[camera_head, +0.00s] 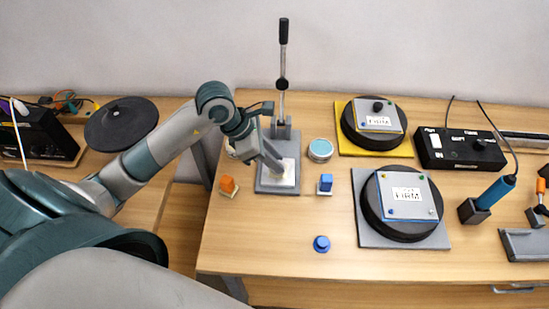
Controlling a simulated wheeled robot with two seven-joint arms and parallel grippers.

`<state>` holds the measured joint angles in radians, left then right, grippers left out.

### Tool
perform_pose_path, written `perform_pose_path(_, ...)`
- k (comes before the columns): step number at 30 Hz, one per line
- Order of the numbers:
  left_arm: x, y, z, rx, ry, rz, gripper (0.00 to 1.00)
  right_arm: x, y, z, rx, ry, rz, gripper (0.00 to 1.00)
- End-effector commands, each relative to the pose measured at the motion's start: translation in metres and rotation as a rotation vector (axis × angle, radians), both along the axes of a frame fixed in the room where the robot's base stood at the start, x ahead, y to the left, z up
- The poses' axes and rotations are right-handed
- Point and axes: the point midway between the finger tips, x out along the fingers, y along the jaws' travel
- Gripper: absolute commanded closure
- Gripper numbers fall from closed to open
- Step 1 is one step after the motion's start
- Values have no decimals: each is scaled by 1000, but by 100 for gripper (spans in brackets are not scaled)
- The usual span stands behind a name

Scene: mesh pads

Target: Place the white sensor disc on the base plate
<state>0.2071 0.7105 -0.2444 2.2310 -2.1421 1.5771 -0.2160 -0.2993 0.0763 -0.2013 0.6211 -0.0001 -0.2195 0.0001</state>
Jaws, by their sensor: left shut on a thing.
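My left gripper (281,167) reaches in from the left and points down over the grey base plate (263,186) of the lever press. It is shut on a small pale thing at its fingertips, which looks like the white sensor disc. The fingers hide most of it, and I cannot tell whether it touches the plate. A whitish square patch (290,181) lies on the base plate under the fingertips. My right gripper is not in view.
The upright press lever (283,60) stands just behind the gripper. An orange block (228,185), a blue block (326,183), a round tin (320,150) and a blue knob (321,244) surround the plate. Two black round pads (371,199) (351,130) stand right.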

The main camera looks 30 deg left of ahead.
Motion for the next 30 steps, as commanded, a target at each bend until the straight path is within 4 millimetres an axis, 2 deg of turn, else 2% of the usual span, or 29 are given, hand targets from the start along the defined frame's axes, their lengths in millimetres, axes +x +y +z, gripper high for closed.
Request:
perform_pose_path(4,0,0,-8,0,0,0,100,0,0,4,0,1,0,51)
perform_pose_path(10,0,0,-9,2,0,0,100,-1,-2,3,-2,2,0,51)
perform_pose_path(11,0,0,-10,1,0,-1,75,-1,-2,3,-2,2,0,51)
perform_pose_path(14,0,0,-10,1,0,-1,51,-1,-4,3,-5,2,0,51)
perform_pose_path(25,0,1,-7,0,-2,-1,50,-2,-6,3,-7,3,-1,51)
perform_pose_path(30,-2,5,1,1,-5,-1,50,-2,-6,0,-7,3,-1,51)
